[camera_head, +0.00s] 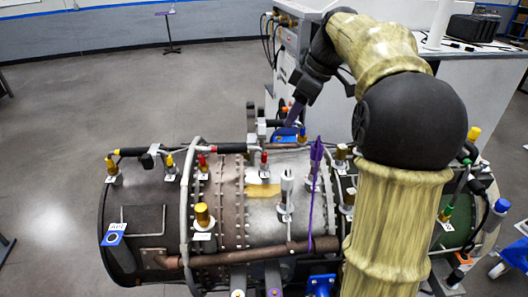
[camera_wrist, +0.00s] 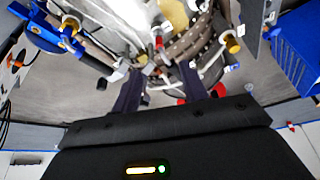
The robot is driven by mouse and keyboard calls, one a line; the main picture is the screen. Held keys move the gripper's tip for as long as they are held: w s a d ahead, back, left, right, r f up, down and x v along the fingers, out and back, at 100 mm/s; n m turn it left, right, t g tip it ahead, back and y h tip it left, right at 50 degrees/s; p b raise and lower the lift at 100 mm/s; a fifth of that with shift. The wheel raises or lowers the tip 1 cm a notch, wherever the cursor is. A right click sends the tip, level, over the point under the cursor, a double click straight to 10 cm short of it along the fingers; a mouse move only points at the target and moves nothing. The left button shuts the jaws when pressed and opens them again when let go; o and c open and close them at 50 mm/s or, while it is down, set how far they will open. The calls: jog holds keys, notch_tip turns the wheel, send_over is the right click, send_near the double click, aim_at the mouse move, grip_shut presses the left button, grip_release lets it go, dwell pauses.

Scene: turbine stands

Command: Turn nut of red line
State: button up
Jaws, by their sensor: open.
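The turbine (camera_head: 225,185) lies across the head view, with several coloured fittings on top. A red-marked fitting (camera_head: 264,160) stands near its middle, and another red-marked fitting (camera_head: 202,162) is farther left. My gripper (camera_head: 293,114) is above the far side of the turbine, up and right of the nearer red fitting and apart from it. A red fitting (camera_wrist: 158,42) shows beyond the fingertips, near the middle. Which nut belongs to the red line is too small to tell.
Yellow fittings (camera_head: 203,216), a white-grey upright fitting (camera_head: 286,190) and a curved pipe (camera_head: 188,185) rise from the turbine. A purple upright strip (camera_head: 316,175) stands right of the middle. A white cabinet (camera_head: 480,85) is behind.

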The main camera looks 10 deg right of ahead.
aim_at(266, 163)
jog(key=shift+w, duration=0.35)
jog(key=shift+s, duration=0.1)
jog(key=p+x, duration=0.3)
jog(key=x, duration=1.4)
jog(key=shift+a+f+p, duration=0.15)
jog(key=shift+a+p, duration=0.05)
jog(key=shift+p, duration=0.15)
grip_shut()
